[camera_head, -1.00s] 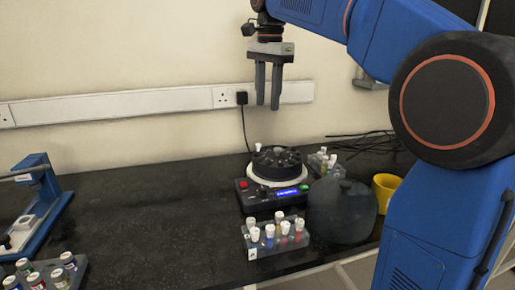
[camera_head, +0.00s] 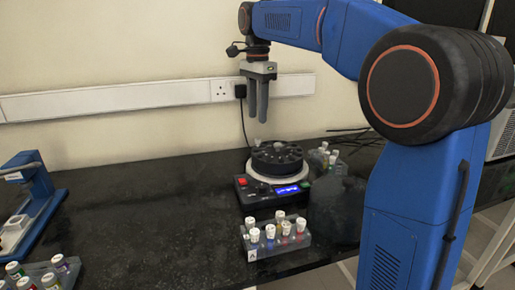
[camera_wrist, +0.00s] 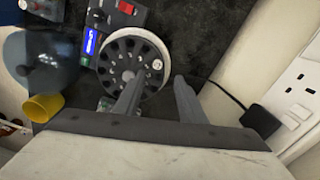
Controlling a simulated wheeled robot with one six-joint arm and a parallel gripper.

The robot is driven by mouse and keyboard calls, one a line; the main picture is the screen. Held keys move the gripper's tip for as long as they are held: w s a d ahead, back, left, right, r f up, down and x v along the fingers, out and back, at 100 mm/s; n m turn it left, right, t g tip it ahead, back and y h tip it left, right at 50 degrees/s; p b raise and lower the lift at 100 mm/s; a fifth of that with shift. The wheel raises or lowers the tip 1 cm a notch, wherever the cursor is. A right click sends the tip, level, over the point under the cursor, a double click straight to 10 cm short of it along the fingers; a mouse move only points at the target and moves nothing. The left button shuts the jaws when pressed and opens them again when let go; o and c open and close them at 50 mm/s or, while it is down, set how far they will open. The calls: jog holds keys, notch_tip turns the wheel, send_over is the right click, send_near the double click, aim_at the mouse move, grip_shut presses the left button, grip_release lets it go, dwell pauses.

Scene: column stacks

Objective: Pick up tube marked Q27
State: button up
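No label reading Q27 is legible, so I cannot tell which tube it is. A white-capped tube sits in the black rotor (camera_head: 277,158); its numbered cap (camera_wrist: 157,64) shows in the wrist view, too small to read. Several white-capped tubes (camera_head: 270,231) stand in the front rack (camera_head: 252,255). My gripper (camera_head: 258,118) is open and empty, fingers pointing down above the rotor. The wrist view shows its two fingers (camera_wrist: 152,92) apart.
The rotor machine has a blue display (camera_head: 287,190) and a red button (camera_head: 242,182). A dark translucent jar (camera_head: 335,207) stands right of the front rack. A yellow cup (camera_wrist: 43,107) is beside it. A blue device (camera_head: 32,195) stands left. The middle-left bench is clear.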

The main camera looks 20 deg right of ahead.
aim_at(258, 139)
notch_tip(258, 139, down, 2)
jog(key=shift+f, duration=0.25)
jog(key=shift+s+f, duration=0.2)
jog(key=shift+f, duration=1.15)
jog(key=shift+s+f, duration=0.15)
jog(key=shift+f, duration=1.15)
grip_shut()
